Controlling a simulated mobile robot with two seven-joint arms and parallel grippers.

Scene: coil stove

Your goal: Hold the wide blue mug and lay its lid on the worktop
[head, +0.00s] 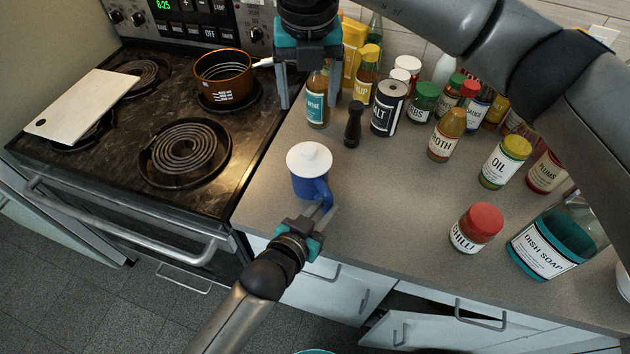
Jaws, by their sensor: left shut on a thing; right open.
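The wide blue mug (305,187) stands upright on the worktop (385,216) near the stove's right edge. Its white lid (309,158), with a small knob, sits on top of it. My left gripper (322,211) is shut on the mug's handle, reaching in from the lower front. My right gripper (309,84) is open and empty, pointing down above the back of the worktop, behind the mug and higher than it. The upper part of my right arm crosses the top right of the view.
A coil stove (112,181) lies to the left, with an orange saucepan (222,82) and a white board (82,106) on it. Several bottles and jars crowd the back and right, including a pepper mill (353,125) and a chilli jar (476,229). Worktop right of the mug is clear.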

